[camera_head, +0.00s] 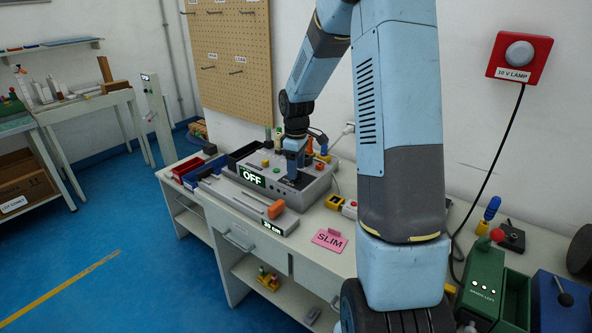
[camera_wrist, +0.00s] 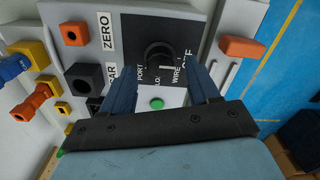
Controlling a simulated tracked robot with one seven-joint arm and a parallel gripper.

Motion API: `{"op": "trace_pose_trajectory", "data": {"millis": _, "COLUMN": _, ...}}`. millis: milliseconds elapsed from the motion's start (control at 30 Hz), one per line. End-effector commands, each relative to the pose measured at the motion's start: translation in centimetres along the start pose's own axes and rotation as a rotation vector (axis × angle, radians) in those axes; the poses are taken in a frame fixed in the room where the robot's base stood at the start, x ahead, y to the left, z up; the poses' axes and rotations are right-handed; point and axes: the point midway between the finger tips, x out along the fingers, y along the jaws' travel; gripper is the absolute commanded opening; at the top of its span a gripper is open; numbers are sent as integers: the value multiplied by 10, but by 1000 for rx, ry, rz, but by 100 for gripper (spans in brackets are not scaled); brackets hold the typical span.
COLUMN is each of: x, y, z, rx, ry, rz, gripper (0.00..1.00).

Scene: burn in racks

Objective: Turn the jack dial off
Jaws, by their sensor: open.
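The jack dial is a round black knob (camera_wrist: 158,56) on a dark panel in the wrist view, ringed by the labels PORT, WIRE and OFF and one partly covered label. My gripper (camera_wrist: 161,76) is open, with one blue finger on each side of the knob's near side; I cannot tell whether they touch it. In the head view my gripper (camera_head: 293,168) points down over the grey instrument box (camera_head: 262,165) and hides the dial. The knob's exact pointing direction is unclear.
A green button (camera_wrist: 157,103) sits near the dial, with orange and black sockets to its left. A green box (camera_head: 482,283) is at right.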

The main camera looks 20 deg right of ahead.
Motion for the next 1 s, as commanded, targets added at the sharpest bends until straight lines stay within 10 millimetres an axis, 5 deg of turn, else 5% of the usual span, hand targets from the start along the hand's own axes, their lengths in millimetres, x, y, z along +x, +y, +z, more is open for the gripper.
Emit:
{"op": "trace_pose_trajectory", "data": {"millis": 500, "x": -97, "y": 1, "z": -1, "rx": 1, "ry": 3, "rz": 4, "gripper": 60}}
{"op": "trace_pose_trajectory", "data": {"millis": 700, "x": -118, "y": 1, "z": -1, "rx": 0, "ry": 1, "rz": 2, "gripper": 60}}
{"op": "trace_pose_trajectory", "data": {"millis": 1000, "x": -123, "y": 0, "z": -1, "rx": 0, "ry": 1, "rz": 2, "gripper": 60}}
